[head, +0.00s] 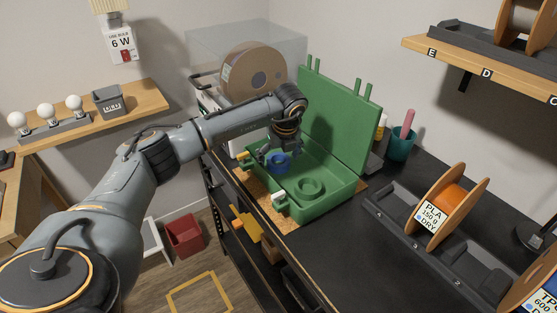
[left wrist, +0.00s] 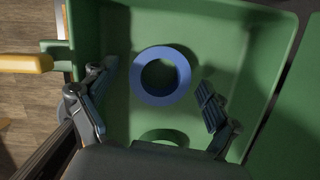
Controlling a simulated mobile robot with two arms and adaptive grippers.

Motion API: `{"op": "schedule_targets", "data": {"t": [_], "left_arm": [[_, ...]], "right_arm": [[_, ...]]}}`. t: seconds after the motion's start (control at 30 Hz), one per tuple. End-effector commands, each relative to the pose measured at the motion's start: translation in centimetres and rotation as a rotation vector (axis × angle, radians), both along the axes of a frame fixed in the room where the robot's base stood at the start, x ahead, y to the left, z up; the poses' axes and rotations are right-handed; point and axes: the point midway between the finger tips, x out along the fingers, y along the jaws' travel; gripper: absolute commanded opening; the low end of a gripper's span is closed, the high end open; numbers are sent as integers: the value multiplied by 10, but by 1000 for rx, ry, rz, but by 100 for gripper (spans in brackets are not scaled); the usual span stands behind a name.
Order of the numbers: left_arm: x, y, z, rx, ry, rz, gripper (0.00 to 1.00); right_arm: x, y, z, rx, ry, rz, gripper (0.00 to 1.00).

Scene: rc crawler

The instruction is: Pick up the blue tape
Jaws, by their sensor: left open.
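The blue tape (head: 280,162) is a ring inside the green case (head: 325,208), in its far left part. In the left wrist view the tape (left wrist: 137,75) lies between the two fingers and a little beyond their tips. My left gripper (head: 272,155) reaches down into the case from above. In the left wrist view my left gripper (left wrist: 150,108) is open, with a finger on each side of the tape and nothing held. I cannot tell how high the fingertips are above the case floor. My right gripper is not in view.
The case's green lid (head: 338,115) stands open behind. A teal cup (head: 401,145) and a spool marked PLA (head: 440,213) stand to the right. The black worktop (head: 350,265) in front is clear.

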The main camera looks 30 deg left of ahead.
Motion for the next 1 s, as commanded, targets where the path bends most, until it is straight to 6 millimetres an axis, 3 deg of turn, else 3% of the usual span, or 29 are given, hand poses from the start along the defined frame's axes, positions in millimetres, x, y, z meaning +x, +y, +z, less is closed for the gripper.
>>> {"op": "schedule_targets", "data": {"t": [0.2, 0.5, 0.83, 1.0], "left_arm": [[0, 0, -1, 0, -1, -1, 89], [0, 0, -1, 0, -1, -1, 31], [1, 0, 2, 0, -2, -1, 30], [1, 0, 14, 0, -6, -1, 30]], "right_arm": [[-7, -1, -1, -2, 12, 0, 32], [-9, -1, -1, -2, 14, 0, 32], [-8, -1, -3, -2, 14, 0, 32], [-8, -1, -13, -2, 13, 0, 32]]}}
